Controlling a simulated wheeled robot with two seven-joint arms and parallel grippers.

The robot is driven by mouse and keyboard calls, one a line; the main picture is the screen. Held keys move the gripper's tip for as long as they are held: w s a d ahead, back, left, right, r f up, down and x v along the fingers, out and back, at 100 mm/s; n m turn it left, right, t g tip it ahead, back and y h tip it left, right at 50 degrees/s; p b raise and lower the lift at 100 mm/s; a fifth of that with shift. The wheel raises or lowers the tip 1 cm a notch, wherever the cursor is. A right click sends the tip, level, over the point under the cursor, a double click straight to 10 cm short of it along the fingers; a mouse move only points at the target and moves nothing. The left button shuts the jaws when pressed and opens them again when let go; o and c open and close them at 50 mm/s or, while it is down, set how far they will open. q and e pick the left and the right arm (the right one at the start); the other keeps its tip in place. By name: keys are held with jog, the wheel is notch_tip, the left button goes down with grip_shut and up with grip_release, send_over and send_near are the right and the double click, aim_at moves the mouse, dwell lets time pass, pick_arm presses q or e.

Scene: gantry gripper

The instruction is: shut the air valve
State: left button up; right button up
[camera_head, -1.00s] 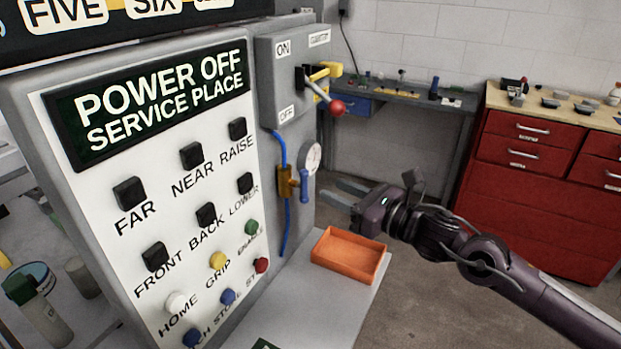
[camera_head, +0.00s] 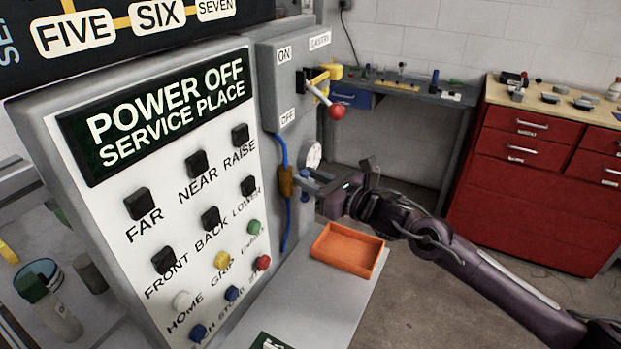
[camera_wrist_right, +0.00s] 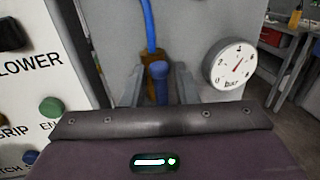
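The air valve has a brass body (camera_head: 286,181) on a blue hose, on the side of the grey control cabinet. Its blue handle shows in the right wrist view (camera_wrist_right: 159,82), pointing toward the camera and downward. In the head view the handle is mostly hidden by my right gripper (camera_head: 306,181). The right gripper is open, with one finger on each side of the blue handle. In the right wrist view gaps show between handle and fingers, and I cannot tell of any contact. My left gripper is not in view.
A round pressure gauge (camera_wrist_right: 230,64) sits right of the valve. Above is a lever with a red knob (camera_head: 337,111). An orange tray (camera_head: 348,250) lies on the grey shelf below. The button panel (camera_head: 165,215) is left. Red drawers (camera_head: 530,150) stand behind.

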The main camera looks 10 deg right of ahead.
grip_shut()
jog(key=shift+w+m, duration=0.1)
jog(key=shift+m, duration=0.3)
jog(key=shift+w+d+f+m+g+b, duration=0.35)
jog(key=shift+m+g+b, duration=0.3)
jog(key=shift+m, duration=1.85)
jog(key=shift+w+d+f+m+g+b, duration=0.2)
jog(key=shift+w+f+m+g+b, duration=0.4)
jog(key=shift+m, duration=1.9)
jog(key=shift+w+d+f+m+g+b, duration=0.25)
jog(key=shift+m+g+b, duration=0.4)
jog(key=shift+m, duration=1.85)
jog(key=shift+s, duration=0.1)
jog(key=shift+o, duration=1.4)
grip_release()
